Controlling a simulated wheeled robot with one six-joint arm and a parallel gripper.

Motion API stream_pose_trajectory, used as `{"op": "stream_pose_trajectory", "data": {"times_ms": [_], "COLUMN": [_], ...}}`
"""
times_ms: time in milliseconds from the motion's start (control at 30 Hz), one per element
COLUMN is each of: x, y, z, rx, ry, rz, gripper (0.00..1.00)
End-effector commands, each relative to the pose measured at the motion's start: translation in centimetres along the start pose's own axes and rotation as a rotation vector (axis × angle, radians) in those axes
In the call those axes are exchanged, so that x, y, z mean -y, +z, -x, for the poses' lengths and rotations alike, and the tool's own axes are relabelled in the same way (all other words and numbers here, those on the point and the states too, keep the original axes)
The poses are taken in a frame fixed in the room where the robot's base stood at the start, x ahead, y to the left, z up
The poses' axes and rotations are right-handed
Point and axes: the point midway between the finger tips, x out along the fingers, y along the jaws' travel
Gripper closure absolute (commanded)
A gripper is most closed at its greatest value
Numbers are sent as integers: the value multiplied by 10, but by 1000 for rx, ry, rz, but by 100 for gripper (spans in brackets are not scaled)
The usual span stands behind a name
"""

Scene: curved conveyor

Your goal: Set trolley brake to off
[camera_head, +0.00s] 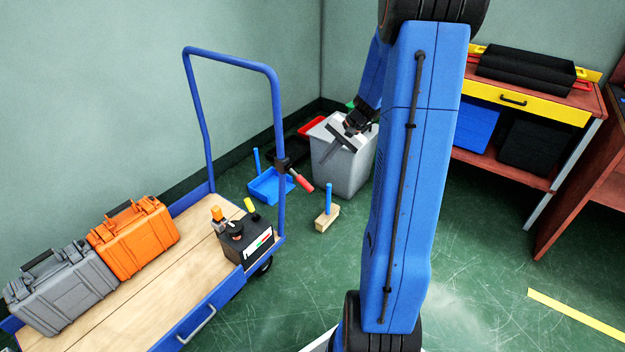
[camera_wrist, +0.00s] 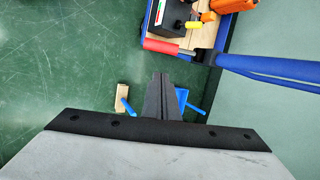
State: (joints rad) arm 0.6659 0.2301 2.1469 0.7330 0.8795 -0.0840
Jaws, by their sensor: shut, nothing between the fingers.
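The trolley (camera_head: 190,330) stands at the left, with a blue frame, a wooden deck and a tall blue handle. A lever with a red grip (camera_head: 300,181), which looks like the brake, is mounted on the handle's near post and points down to the right. In the wrist view the red grip (camera_wrist: 161,46) lies just beyond the fingertips, toward the top. My gripper (camera_head: 340,139) is to the right of the lever, apart from it, and appears in front of the grey bin. Its fingers (camera_wrist: 160,78) are together and empty. The lever's setting cannot be read.
An orange case (camera_head: 135,240), a grey case (camera_head: 62,288) and a black control box (camera_head: 247,242) sit on the trolley. A blue dustpan (camera_head: 270,187), a wooden brush (camera_head: 327,217) and a grey bin (camera_head: 345,172) stand nearby. A workbench (camera_head: 530,95) is at the right. The front floor is clear.

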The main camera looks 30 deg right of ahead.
Motion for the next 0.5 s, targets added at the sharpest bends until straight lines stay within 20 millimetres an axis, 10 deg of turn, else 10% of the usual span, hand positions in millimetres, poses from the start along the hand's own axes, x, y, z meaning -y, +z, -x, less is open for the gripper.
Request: {"op": "stream_pose_trajectory", "data": {"times_ms": [500], "x": [-10], "y": [-24], "z": [-39], "rx": [4], "ry": [-22], "rz": [-62], "gripper": [100]}}
